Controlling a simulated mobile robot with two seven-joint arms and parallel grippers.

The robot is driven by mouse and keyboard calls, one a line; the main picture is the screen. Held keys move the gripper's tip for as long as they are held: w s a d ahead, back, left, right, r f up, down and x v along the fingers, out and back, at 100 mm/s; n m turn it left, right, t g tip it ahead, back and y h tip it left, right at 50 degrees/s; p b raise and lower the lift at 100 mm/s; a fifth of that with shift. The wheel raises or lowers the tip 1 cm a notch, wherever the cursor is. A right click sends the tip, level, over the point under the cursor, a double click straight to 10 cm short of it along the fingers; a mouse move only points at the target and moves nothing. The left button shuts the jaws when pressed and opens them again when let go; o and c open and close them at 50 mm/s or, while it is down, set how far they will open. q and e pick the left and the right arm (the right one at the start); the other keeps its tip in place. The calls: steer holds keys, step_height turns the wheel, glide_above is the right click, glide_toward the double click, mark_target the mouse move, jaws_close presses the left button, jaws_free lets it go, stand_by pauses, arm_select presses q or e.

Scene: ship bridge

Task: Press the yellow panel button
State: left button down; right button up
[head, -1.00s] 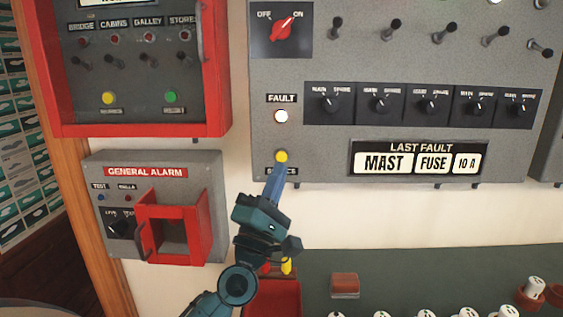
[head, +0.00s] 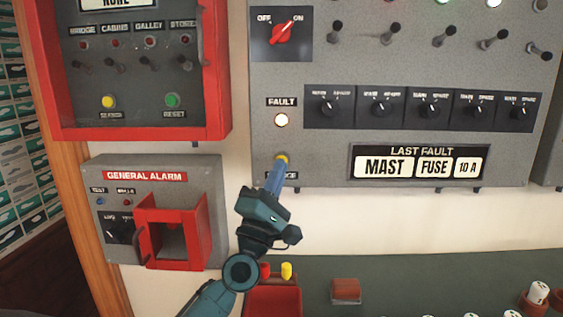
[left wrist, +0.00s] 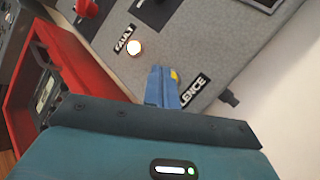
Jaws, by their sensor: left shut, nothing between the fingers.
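The yellow button (head: 283,158) sits low on the grey panel, below the lit white FAULT lamp (head: 281,120). Its lower part is hidden behind the blue fingertips of my left gripper (head: 279,168). In the left wrist view the yellow button (left wrist: 174,74) shows just beside the shut fingers (left wrist: 161,86), next to a label ending in "LENCE". The fingers are shut and empty, with their tips at or very near the button; I cannot tell whether they touch it. My right gripper is not in view.
Another yellow button (head: 108,102) and a green button (head: 172,100) are in the red-framed panel at upper left. A general alarm box (head: 165,174) with a red guard is left of my arm. A red-topped block (head: 345,290) lies on the dark green surface below.

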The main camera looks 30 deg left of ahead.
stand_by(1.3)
arm_select(q)
steer(key=shift+w+a, duration=0.2)
steer(key=shift+w, duration=0.15)
stand_by(0.4)
